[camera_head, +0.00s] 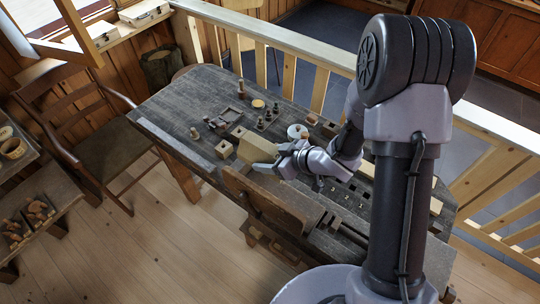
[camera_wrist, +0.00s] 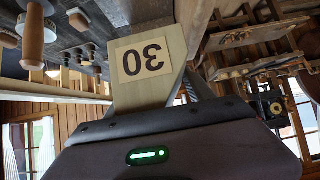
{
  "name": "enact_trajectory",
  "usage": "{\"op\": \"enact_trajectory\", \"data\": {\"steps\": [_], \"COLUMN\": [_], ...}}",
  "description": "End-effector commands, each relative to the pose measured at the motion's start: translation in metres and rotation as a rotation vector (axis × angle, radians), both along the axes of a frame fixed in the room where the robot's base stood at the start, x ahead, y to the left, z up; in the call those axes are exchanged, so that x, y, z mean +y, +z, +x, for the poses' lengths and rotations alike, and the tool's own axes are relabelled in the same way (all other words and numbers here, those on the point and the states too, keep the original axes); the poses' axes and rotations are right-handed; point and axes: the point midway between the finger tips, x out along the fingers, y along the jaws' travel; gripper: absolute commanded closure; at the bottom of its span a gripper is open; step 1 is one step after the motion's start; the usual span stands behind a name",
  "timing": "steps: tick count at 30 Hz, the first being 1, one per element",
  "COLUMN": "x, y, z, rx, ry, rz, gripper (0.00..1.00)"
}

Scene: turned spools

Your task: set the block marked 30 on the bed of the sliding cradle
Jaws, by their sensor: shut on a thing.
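A pale wooden block (camera_wrist: 150,75) carries a label reading 30, which shows upside down in the wrist view. My gripper (camera_head: 268,163) is shut on the block, which also shows in the head view (camera_head: 256,148) over the dark workbench, left of my arm. I cannot tell whether the block touches the bench. I cannot pick out the sliding cradle for certain. A small dark wooden frame (camera_head: 231,115) lies farther back on the bench, and long dark rails (camera_head: 345,228) lie near its right front.
The workbench (camera_head: 175,100) has bare room at its far left. Small blocks, several turned pegs and a white ring (camera_head: 297,131) stand near the held block. A railing (camera_head: 290,42) runs behind.

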Motion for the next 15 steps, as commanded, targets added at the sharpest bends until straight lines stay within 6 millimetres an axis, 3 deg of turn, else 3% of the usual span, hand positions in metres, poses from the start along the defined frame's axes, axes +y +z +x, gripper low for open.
{"op": "enact_trajectory", "data": {"steps": [15], "x": [0.0], "y": [-0.057], "z": [0.001], "rx": [-0.001], "ry": [-0.001], "rz": [0.0], "gripper": [1.0]}}
